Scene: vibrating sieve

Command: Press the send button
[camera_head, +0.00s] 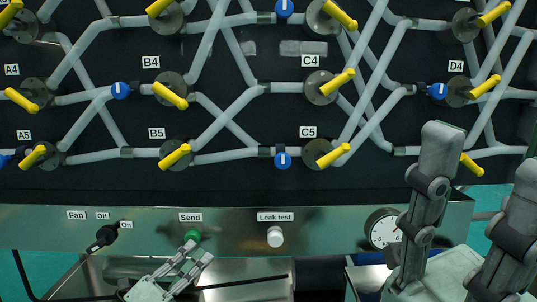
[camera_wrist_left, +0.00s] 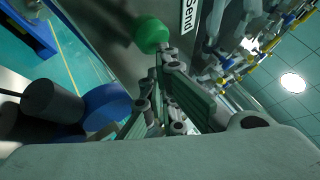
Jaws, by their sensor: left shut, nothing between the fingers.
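The send button (camera_head: 193,235) is a green round knob on the steel panel, below the label "Send". My left gripper (camera_head: 197,252) is shut and empty, its fingertips right at the lower edge of the button. In the left wrist view the green button (camera_wrist_left: 150,35) stands out from the panel, and the fingertips (camera_wrist_left: 164,54) meet its edge in the picture. I cannot tell whether they touch or whether the button is pressed in. My right gripper (camera_head: 487,150) is at the right of the head view, fingers upright and spread apart, with nothing between them.
A white leak test knob (camera_head: 275,237) is to the right and a black fan switch (camera_head: 103,238) to the left. A round gauge (camera_head: 382,228) sits near my right gripper. Above, the dark board carries grey pipes and several yellow valve handles (camera_head: 174,156).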

